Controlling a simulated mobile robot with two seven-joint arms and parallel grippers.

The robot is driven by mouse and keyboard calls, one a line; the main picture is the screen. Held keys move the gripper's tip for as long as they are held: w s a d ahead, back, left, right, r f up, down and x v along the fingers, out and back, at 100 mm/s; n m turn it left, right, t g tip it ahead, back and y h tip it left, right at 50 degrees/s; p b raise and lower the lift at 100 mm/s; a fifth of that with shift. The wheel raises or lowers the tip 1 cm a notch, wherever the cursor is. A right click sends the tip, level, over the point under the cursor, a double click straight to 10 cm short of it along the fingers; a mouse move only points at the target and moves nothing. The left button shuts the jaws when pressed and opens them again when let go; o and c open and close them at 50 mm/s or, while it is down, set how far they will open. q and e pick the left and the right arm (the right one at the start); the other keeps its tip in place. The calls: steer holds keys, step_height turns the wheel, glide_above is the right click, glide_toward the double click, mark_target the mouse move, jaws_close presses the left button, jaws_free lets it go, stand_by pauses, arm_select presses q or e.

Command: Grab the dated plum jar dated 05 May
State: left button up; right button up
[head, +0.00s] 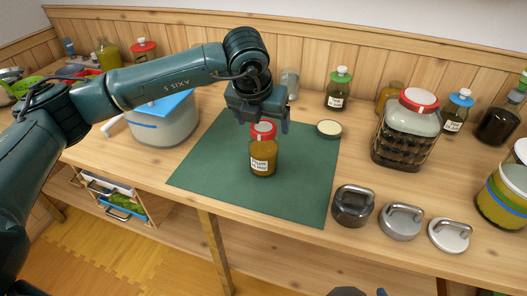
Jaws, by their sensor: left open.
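A jar with a red lid and amber contents (263,163) stands upright on the green mat (210,165). Its white label seems to read plum, with a smaller line below that looks like a May date; the day is too small to be sure of. My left gripper (260,124) is open, pointing down right over this jar, its fingers around the level of the lid. I cannot tell whether they touch it. Dark parts at the bottom edge seem to be my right gripper (362,292), mostly cut off.
A round tin (329,128) lies at the mat's right edge. Right of the mat stand three handled weights (353,205) and a large red-lidded jar (407,130). Labelled green-lidded (338,90) and blue-lidded (456,110) jars stand behind.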

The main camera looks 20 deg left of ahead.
mark_target(263, 127)
arm_select(q)
steer(key=x, duration=0.4)
steer(key=shift+w+a+f+p, duration=0.2)
steer(key=shift+w+a+p, duration=0.05)
steer(key=shift+p, duration=0.05)
steer(key=shift+r, duration=0.1)
jaws_close()
stand_by(0.5)
